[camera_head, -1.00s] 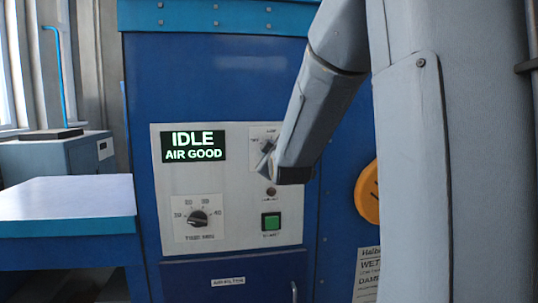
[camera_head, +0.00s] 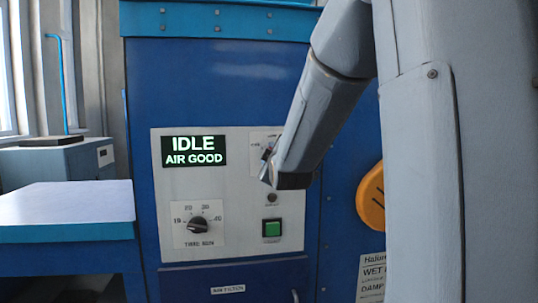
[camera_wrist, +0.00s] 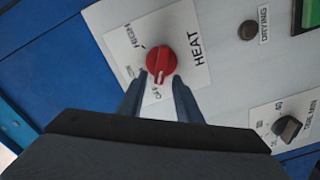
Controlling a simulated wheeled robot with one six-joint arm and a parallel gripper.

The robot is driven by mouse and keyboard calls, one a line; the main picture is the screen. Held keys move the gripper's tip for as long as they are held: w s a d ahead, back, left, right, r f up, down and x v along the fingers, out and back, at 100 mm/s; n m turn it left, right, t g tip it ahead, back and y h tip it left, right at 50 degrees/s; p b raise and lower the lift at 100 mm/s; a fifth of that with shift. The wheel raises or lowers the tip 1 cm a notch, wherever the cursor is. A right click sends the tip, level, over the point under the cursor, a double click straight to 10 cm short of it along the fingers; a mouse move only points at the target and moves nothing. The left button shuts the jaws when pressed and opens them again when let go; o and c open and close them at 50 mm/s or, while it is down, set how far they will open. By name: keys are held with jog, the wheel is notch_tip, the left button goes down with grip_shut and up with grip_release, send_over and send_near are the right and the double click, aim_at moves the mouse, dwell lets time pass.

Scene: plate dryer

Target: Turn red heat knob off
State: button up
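The red heat knob (camera_wrist: 160,58) is on a white plate marked HEAT, HIGH and OFF in the wrist view. Its ridge runs roughly up and down in that view, with the lower end towards the OFF lettering; I cannot tell its exact setting. My gripper (camera_wrist: 160,78) is open, with one dark finger on each side of the knob's lower edge. I cannot tell whether either finger touches it. In the head view, my gripper (camera_head: 268,167) is at the heat plate (camera_head: 257,138) and hides the red knob.
The display (camera_head: 194,151) reads IDLE, AIR GOOD. Below it is a black timer knob (camera_head: 200,225), with a green button (camera_head: 271,229) to its right. An orange round part (camera_head: 372,195) is right of the panel. A blue-edged table (camera_head: 66,205) stands left.

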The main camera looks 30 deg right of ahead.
jog(key=shift+s, duration=0.1)
jog(key=b+v, duration=0.2)
jog(key=v, duration=0.5)
jog(key=shift+s, duration=0.3)
jog(key=shift+a, duration=0.15)
dwell(0.3)
jog(key=s+a+f+m+g+y, duration=0.25)
jog(key=a+f+g, duration=0.2)
jog(key=f, duration=0.75)
jog(key=s+a+f+m+g+y, duration=0.2)
jog(key=s+a+f+g, duration=0.25)
jog(key=f, duration=0.75)
jog(key=s+a+f+m+g, duration=0.2)
jog(key=s+a+f+g, duration=0.1)
jog(key=s+f, duration=0.3)
jog(key=s+a+f+m+g, duration=0.2)
jog(key=s+f+g, duration=0.3)
jog(key=s, duration=0.6)
jog(key=shift+a+f, duration=0.35)
jog(key=shift+a, duration=0.5)
jog(key=shift+s+a+m+y, duration=0.1)
jog(key=shift+m+y, duration=0.15)
